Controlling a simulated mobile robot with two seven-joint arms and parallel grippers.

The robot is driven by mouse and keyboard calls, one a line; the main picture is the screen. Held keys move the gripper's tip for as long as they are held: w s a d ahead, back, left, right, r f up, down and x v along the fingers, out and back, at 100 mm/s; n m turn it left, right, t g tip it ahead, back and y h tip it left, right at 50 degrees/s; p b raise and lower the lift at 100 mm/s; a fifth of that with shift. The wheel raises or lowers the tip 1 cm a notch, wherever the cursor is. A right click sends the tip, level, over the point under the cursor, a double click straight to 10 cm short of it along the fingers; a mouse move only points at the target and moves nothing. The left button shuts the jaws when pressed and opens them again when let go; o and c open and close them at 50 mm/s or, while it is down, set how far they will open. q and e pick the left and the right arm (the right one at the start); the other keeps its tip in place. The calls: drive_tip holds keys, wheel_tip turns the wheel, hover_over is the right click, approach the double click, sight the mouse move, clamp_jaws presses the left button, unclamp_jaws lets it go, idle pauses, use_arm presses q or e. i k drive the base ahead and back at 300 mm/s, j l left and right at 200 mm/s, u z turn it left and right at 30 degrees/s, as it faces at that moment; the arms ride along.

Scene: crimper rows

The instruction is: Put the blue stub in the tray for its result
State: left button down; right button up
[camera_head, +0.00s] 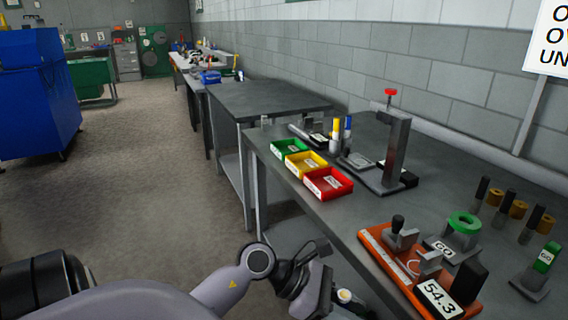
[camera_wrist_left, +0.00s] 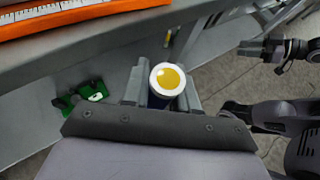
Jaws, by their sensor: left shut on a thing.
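My left gripper (camera_head: 330,290) is low in front of the bench's near edge, apart from the trays. It is shut on the blue stub (camera_wrist_left: 157,101), which stands between the fingers in the left wrist view. The stub's end facing that camera has a white ring and a yellow centre; its body is mostly hidden. Green (camera_head: 290,158), yellow (camera_head: 306,173) and red (camera_head: 329,195) trays sit in a row on the bench, their labels too small to read. A dark gripper-like part, perhaps my right gripper (camera_wrist_left: 254,48), shows at the right of the wrist view.
An orange gauge (camera_head: 376,244) reading 54.3 lies near the bench edge. Beside it are a green ring on a GO stand (camera_head: 464,222) and several posts. A press (camera_head: 396,150) stands behind the trays, with yellow and blue stubs (camera_head: 347,125) beside it.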

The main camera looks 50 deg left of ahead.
sight(289, 149)
drive_tip(key=i+j, duration=0.1)
drive_tip(key=j, duration=0.35)
drive_tip(key=i+j, duration=0.1)
drive_tip(key=j, duration=0.35)
drive_tip(key=i+j, duration=0.1)
drive_tip(key=j, duration=0.35)
drive_tip(key=i+j, duration=0.1)
drive_tip(key=j, duration=0.8)
drive_tip(key=i+j, duration=0.15)
drive_tip(key=j, duration=0.3)
drive_tip(key=u, duration=0.05)
